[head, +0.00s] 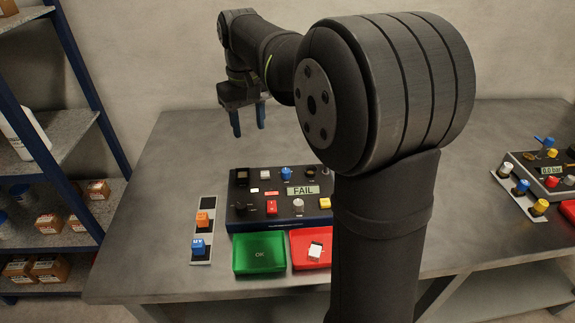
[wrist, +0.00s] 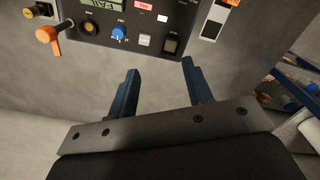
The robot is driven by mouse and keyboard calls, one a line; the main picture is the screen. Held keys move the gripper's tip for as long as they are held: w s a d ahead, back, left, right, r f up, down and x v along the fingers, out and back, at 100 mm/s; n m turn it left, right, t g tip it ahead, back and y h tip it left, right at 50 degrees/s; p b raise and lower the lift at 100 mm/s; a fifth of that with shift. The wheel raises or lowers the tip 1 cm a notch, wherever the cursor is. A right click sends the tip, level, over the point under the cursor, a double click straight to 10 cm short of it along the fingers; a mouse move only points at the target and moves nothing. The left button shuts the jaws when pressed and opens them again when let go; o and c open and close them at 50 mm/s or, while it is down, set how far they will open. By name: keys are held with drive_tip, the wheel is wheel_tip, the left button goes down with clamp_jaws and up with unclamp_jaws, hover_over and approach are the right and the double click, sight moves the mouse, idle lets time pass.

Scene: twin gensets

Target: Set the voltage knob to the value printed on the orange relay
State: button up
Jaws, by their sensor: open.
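The orange relay (head: 202,219) stands on a pale strip left of the black control panel, behind a blue relay (head: 198,246). Its printed value is too small to read. The panel (head: 240,214) has a blue knob (head: 286,173) near its back edge, also in the wrist view (wrist: 118,33). I cannot read its label or scale, so I cannot tell if it is the voltage knob. The panel display (head: 303,190) reads FAIL. My gripper (head: 249,131) is open and empty, above and behind the panel; its fingers show apart in the wrist view (wrist: 160,70).
A green OK tray (head: 240,266) and a red tray (head: 300,262) holding a white item stand before the panel. An orange handle (wrist: 47,35) is beside the panel in the wrist view. Another panel (head: 518,164) stands right. Shelves (head: 65,137) flank the table left. My arm hides part of the panel.

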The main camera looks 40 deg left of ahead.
sight(286, 170)
drive_tip(key=w+d+n, duration=0.3)
drive_tip(key=w+d, duration=0.1)
drive_tip(key=w, duration=0.4)
drive_tip(key=f, duration=1.7)
drive_tip(key=shift+w+f, duration=0.15)
drive_tip(key=shift+w, duration=0.05)
drive_tip(key=c, duration=1)
